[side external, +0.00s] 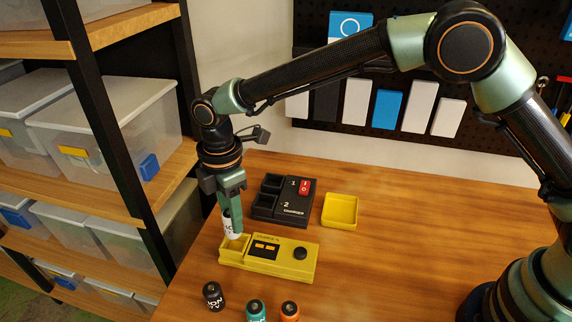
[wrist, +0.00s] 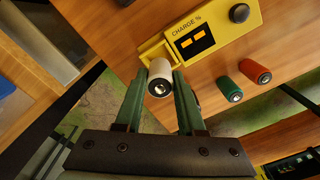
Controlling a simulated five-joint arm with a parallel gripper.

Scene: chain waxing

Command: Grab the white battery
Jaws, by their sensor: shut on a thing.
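My gripper (side external: 230,200) points down and is shut on the white battery (side external: 231,224), which stands nearly upright between the fingers. In the wrist view the white battery (wrist: 160,74) shows between the green fingertips of my gripper (wrist: 160,88), one end facing the camera. Its lower end is at the open bay at the left of the yellow charge tester (side external: 284,270); I cannot tell whether it touches the bay. The tester also shows in the wrist view (wrist: 228,18), with two lit orange bars.
A black battery (side external: 213,296), a teal battery (side external: 256,311) and an orange battery (side external: 290,311) stand in front of the tester. Behind it are a black two-bay charger (side external: 292,211) and a yellow tray (side external: 340,211). A shelf stands left; the table's right side is clear.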

